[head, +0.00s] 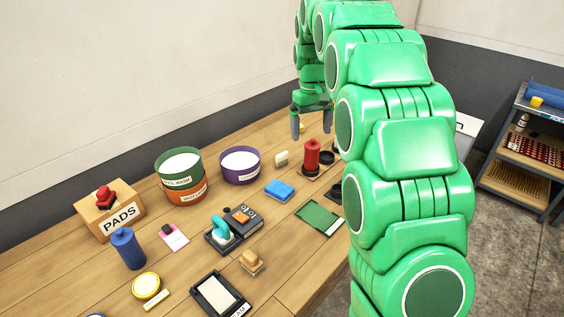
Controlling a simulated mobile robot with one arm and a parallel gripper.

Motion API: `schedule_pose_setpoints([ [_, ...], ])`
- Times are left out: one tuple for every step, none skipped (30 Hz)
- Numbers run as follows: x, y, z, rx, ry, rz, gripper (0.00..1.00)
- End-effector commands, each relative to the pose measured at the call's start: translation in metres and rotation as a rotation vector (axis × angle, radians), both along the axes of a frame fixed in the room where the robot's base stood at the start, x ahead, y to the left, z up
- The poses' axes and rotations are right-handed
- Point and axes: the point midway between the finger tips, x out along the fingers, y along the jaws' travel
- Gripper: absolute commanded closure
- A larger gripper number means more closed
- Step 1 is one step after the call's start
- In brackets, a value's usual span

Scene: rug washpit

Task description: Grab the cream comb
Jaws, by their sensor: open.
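A small cream piece (281,158) sits on the wooden table between the purple tub and the red bottle. It is too small for me to tell whether it has comb teeth. A tan block (251,262), perhaps a brush or comb, lies nearer the front edge. My gripper (311,132) is open, its two dark fingers pointing down above the far part of the table, behind the red bottle. A small yellow thing (302,127) shows partly between the fingers. My arm hides the table's right part.
A purple tub (240,181), stacked green and orange tubs (180,172), a red bottle (311,157), a blue sponge (280,191) and a green board (319,219) stand around the cream piece. A PADS box (111,217) is at left. A shelf rack (520,150) stands at right.

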Motion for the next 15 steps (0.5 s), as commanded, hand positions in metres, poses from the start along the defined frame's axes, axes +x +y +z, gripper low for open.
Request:
schedule_pose_setpoints([
  [0.012, 0.003, -0.003, 0.000, -0.005, 0.009, 0.08],
  [0.018, 0.004, -0.006, 0.001, -0.006, 0.014, 0.08],
  [0.025, 0.006, -0.010, 0.001, -0.004, 0.022, 0.08],
  [0.030, 0.007, -0.013, 0.001, -0.004, 0.028, 0.08],
  [0.036, 0.008, -0.015, 0.002, -0.005, 0.034, 0.08],
  [0.044, 0.010, -0.017, 0.002, -0.010, 0.042, 0.08],
  [0.049, 0.012, -0.020, 0.003, -0.010, 0.047, 0.08],
  [0.054, 0.013, -0.024, 0.003, -0.009, 0.052, 0.08],
  [0.062, 0.015, -0.028, 0.004, -0.010, 0.060, 0.08],
  [0.067, 0.016, -0.030, 0.005, -0.014, 0.066, 0.08],
  [0.073, 0.018, -0.032, 0.005, -0.017, 0.072, 0.08],
  [0.079, 0.020, -0.036, 0.007, -0.019, 0.080, 0.08],
  [0.084, 0.021, -0.040, 0.007, -0.018, 0.086, 0.08],
  [0.089, 0.023, -0.044, 0.007, -0.019, 0.091, 0.08],
  [0.096, 0.025, -0.047, 0.008, -0.024, 0.098, 0.08],
])
